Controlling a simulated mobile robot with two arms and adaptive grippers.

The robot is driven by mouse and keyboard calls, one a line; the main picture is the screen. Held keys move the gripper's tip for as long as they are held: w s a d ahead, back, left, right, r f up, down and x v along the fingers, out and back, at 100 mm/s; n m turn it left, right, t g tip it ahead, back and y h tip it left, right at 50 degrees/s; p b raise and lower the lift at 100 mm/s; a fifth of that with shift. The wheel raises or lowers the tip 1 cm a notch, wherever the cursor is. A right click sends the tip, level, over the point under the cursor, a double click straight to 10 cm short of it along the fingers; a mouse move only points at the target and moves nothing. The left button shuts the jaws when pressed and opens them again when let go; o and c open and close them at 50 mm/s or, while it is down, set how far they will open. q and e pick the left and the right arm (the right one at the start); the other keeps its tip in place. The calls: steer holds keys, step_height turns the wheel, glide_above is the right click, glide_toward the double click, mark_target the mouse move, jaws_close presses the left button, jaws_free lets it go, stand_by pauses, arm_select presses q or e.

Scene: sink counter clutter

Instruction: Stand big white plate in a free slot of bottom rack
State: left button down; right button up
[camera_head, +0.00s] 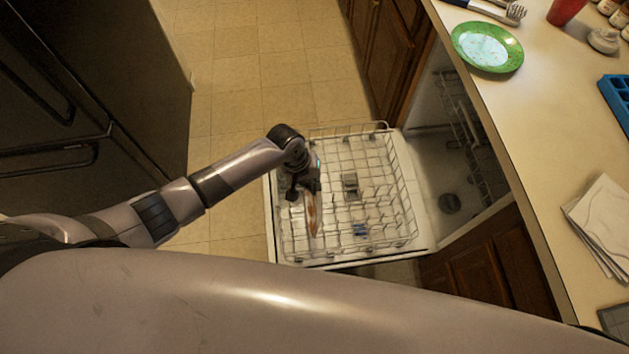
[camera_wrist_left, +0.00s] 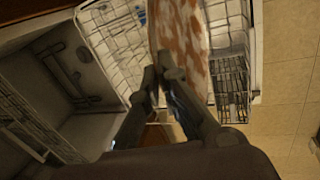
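The big white plate (camera_head: 312,215) has brown-orange smears. It is seen nearly edge-on in the head view, upright at the left part of the bottom rack (camera_head: 400,190). My left gripper (camera_head: 303,188) is over the rack's left side with its fingers at the plate's edge. In the left wrist view the fingers (camera_wrist_left: 160,72) are close together with the rim of the plate (camera_wrist_left: 192,35) between them, so it looks shut on the plate. Whether the plate's lower edge touches the rack wires is hidden. My right gripper is not in view.
The rack sits on the open dishwasher door (camera_head: 425,235). Small grey (camera_head: 350,183) and blue (camera_head: 360,229) items lie in it; its middle and right look mostly free. The counter at right holds a green plate (camera_head: 487,46), a red cup (camera_head: 565,10) and papers (camera_head: 602,222).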

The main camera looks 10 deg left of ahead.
arm_select(q)
steer(key=shift+f+b, duration=3.7)
steer(key=shift+f, duration=2)
steer(key=shift+f, duration=0.3)
steer(key=c, duration=1.7)
jaws_free()
